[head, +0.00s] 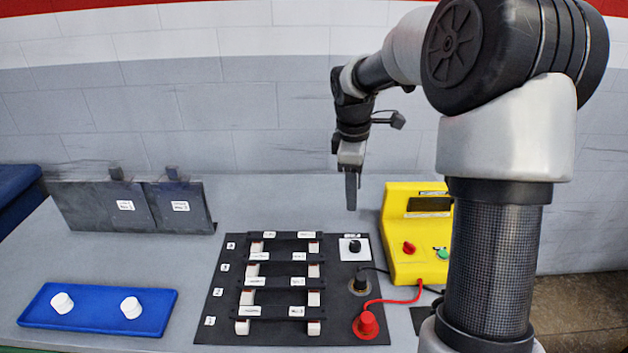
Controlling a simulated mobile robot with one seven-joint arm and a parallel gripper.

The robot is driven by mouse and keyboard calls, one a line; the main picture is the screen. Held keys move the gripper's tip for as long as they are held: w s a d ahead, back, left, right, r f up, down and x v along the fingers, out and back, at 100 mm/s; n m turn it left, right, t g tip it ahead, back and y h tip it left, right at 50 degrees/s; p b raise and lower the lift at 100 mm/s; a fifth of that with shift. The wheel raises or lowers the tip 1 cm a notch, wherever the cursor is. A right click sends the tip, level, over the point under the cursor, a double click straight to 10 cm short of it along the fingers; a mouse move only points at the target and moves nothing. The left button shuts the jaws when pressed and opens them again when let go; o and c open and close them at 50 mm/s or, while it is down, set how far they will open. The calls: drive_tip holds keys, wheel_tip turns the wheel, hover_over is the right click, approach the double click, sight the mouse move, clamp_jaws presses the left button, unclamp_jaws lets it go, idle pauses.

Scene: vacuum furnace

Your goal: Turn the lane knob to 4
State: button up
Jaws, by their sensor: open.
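The lane knob (355,246) looks to be the small black knob on a white square plate (347,253). It sits at the upper right of the black panel (225,310) on the grey table. Its pointer direction and the plate's marks are too small to read. My gripper (351,203) points down above and behind the knob, apart from it, with nothing visible in it. Its fingers show nearly edge-on, so the gap between them is hard to see.
Dark bars with white blocks and labels cross the panel. A black plug (360,283) and a red plug (367,324) with cables sit below the knob. A yellow box (410,262) stands right. A blue tray (95,318) with two white pieces lies left. Dark plates (97,215) stand behind.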

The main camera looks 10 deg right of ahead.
sight(355, 243)
drive_tip(key=w+d+f+n+y, duration=0.1)
drive_tip(key=w+d+f+n, duration=0.2)
drive_tip(key=w+d+f, duration=0.4)
drive_tip(key=f, duration=0.6)
drive_tip(key=a+f, duration=0.1)
drive_tip(key=f, duration=0.5)
drive_tip(key=a+f, duration=0.1)
drive_tip(key=f, duration=0.5)
drive_tip(key=shift+w+a, duration=0.1)
drive_tip(key=shift+w, duration=0.05)
drive_tip(key=c, duration=1)
drive_tip(key=shift+c, duration=0.2)
